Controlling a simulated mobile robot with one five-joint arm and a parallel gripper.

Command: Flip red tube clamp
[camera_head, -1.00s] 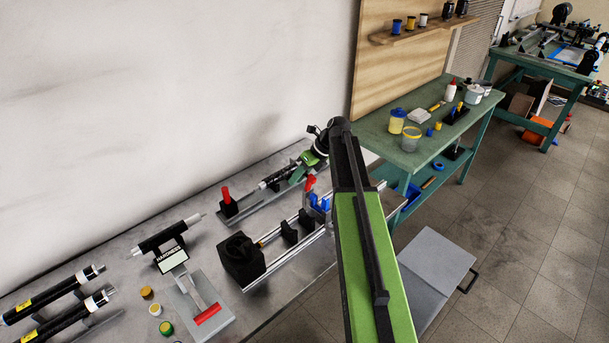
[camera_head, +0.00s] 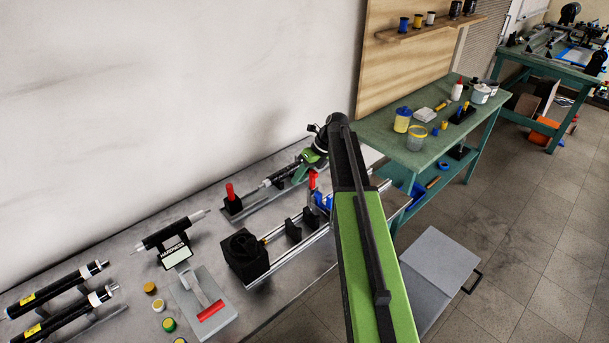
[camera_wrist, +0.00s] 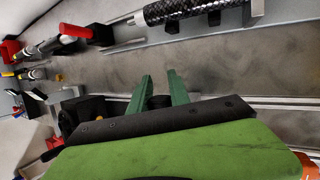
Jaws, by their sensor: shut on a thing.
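The red tube clamp (camera_head: 312,180) stands nearly upright above blue parts on the rail fixture, close below my gripper (camera_head: 299,173). An orange-red piece at the lower right edge of the wrist view (camera_wrist: 311,166) may be it, mostly cut off. In the wrist view, the two green fingers of my gripper (camera_wrist: 162,88) are a little apart, with something dark between or behind them. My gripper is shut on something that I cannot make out. No red shows between the fingertips. My arm hides part of the fixture.
A second red handle (camera_head: 230,191) stands on a black block at the left. A black carbon tube (camera_wrist: 205,8) lies near the wall. A black box (camera_head: 243,256) sits at the rail's near end.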

